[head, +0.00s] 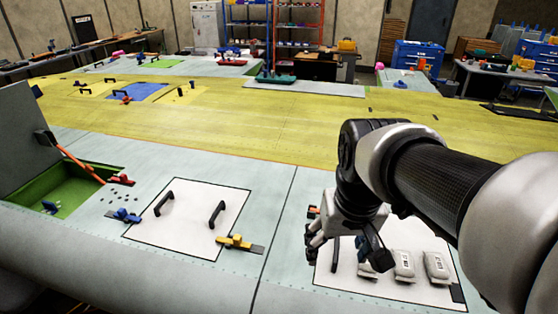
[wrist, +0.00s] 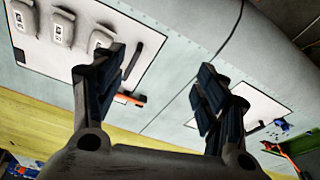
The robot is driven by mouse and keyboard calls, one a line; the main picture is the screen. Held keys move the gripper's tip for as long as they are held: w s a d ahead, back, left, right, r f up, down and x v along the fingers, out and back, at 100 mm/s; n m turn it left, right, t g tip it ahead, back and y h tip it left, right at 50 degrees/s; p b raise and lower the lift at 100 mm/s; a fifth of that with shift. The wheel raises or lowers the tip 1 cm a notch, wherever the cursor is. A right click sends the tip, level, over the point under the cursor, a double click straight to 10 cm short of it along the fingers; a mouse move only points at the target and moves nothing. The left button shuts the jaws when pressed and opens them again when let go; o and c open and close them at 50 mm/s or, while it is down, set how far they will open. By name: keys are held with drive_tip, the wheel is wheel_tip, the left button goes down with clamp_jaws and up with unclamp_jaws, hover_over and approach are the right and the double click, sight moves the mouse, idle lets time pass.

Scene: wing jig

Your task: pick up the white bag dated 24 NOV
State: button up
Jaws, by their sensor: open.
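Three white bags lie in a row on a white panel (head: 330,284) at the lower right of the head view: a left bag (head: 367,268), partly hidden by my wrist, a middle bag (head: 403,266) and a right bag (head: 437,267). They also show at the upper left of the wrist view, as one bag (wrist: 22,17), another bag (wrist: 62,27) and a third bag (wrist: 101,40). Dark print marks the bags, but I cannot read which is dated 24 NOV. My gripper (head: 314,241) (wrist: 155,88) is open and empty, left of the bags in the head view and apart from them.
A dark bar handle (head: 334,254) stands on the panel beside the left bag. Another white panel (head: 190,222) with two handles and a yellow clamp (head: 236,242) lies to the left. A green recess (head: 65,190) is at far left. The yellow wing surface behind is mostly clear.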

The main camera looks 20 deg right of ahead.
drive_tip(key=w+d+f+m+g+p, duration=0.1)
drive_tip(key=w+d+m+p, duration=0.15)
drive_tip(key=d, duration=0.55)
drive_tip(key=w+d+f+m+g+p, duration=0.1)
drive_tip(key=w+d+g+p, duration=0.2)
drive_tip(key=d, duration=0.5)
drive_tip(key=shift+t+y, duration=0.3)
drive_tip(key=shift+t, duration=0.4)
drive_tip(key=f, duration=0.4)
drive_tip(key=f+b, duration=0.1)
drive_tip(key=f, duration=0.3)
drive_tip(key=w+f+b, duration=0.1)
drive_tip(key=f, duration=0.3)
drive_tip(key=shift+w+f+b, duration=0.2)
drive_tip(key=shift+f+b, duration=0.5)
drive_tip(key=shift+f, duration=2)
drive_tip(key=shift+c, duration=0.4)
drive_tip(key=c, duration=1.1)
